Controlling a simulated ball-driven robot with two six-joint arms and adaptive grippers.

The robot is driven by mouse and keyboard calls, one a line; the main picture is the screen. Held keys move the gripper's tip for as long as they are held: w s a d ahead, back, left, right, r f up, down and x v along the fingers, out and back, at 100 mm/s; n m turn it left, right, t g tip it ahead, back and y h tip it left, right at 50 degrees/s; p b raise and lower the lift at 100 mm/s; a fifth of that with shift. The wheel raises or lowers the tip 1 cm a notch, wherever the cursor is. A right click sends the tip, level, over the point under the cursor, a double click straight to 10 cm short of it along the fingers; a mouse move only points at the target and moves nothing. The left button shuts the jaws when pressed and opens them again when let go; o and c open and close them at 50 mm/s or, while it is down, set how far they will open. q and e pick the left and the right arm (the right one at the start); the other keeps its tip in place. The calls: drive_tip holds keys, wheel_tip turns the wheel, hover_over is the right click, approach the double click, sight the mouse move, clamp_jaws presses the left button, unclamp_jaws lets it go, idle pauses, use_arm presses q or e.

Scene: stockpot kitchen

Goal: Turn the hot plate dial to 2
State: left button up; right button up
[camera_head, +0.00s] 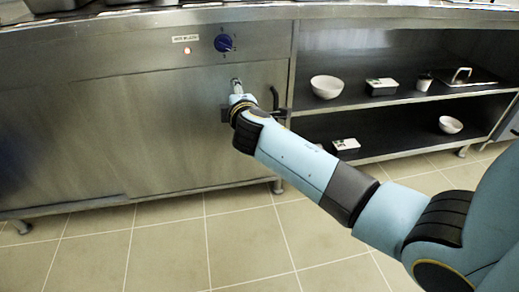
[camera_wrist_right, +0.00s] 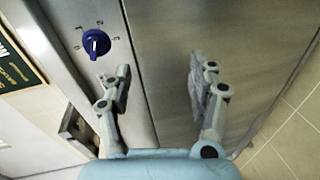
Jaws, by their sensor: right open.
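The blue dial (camera_head: 223,43) sits on the steel front panel of the counter, beside a small label (camera_head: 185,38) and a lit red lamp (camera_head: 187,51). It also shows at the upper left in the right wrist view (camera_wrist_right: 96,43), with small printed marks around it. My right gripper (camera_head: 237,84) is below the dial, in front of the cabinet. In the right wrist view its two fingers (camera_wrist_right: 160,85) stand wide apart, open and empty, and the dial is outside them to the left. My left gripper is not in view.
Open shelves to the right hold white bowls (camera_head: 327,87), small boxes (camera_head: 381,87) and a metal tray (camera_head: 467,78). Pans (camera_head: 52,4) stand on the counter top. The tiled floor (camera_head: 165,245) in front is clear.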

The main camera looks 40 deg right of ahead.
drive_tip(key=s+a+f+m+g+y+p, duration=0.1)
drive_tip(key=s+f+g, duration=0.1)
drive_tip(key=s+f, duration=0.3)
drive_tip(key=s+a+f+m+g+y+p, duration=0.1)
drive_tip(key=s+f, duration=0.5)
drive_tip(key=f, duration=0.6)
drive_tip(key=shift+s+g+y+p, duration=0.15)
drive_tip(key=shift+g+y+p, duration=0.3)
drive_tip(key=shift+g, duration=0.15)
drive_tip(key=shift+f, duration=0.1)
